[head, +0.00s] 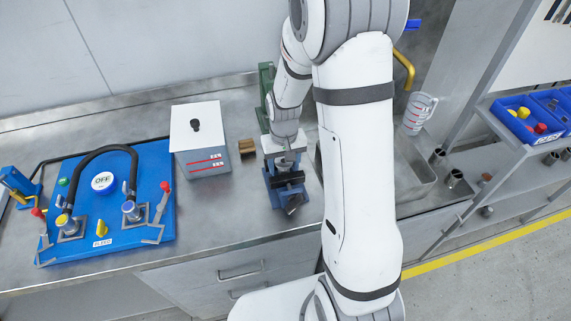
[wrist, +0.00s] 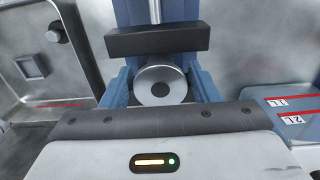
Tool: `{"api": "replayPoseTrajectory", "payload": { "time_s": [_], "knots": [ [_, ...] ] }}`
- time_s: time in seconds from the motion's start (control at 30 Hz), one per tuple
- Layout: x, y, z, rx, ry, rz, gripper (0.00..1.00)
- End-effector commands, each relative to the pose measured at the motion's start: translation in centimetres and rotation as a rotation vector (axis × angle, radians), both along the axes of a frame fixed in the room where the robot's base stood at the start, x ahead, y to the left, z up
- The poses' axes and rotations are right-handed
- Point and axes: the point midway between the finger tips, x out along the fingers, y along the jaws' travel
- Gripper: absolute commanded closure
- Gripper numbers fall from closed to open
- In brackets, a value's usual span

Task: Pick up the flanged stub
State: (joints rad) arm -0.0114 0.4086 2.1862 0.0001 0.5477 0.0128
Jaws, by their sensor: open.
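The flanged stub (wrist: 160,86) shows in the wrist view as a round metal disc with a dark centre, seen end-on. It sits at a blue vise (wrist: 155,14), close to a black jaw bar (wrist: 157,40). In the head view the blue vise (head: 286,190) stands near the counter's front edge, and the stub is hidden there. My gripper (head: 284,161) is over the vise, with its fingers apart. In the wrist view its body covers the lower part, and I cannot tell whether the fingers touch the stub.
A lidded grey tank (head: 208,162) with red marks stands left of the vise, with a small brown block (head: 246,147) between. A blue pump panel (head: 110,225) with a black hose lies further left. A sink (head: 413,175) and clear jug (head: 417,112) are to the right.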

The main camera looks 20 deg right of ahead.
Motion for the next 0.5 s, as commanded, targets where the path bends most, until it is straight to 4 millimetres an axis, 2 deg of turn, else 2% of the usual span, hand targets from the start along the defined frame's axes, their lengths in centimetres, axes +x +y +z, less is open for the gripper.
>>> {"api": "replayPoseTrajectory", "payload": {
  "time_s": [0.13, 0.5],
  "knots": [
    [0.01, 0.02, 0.02, 0.0, -0.001, 0.0, 0.45],
    [0.03, 0.05, 0.06, 0.0, -0.001, 0.001, 0.75]
  ]
}}
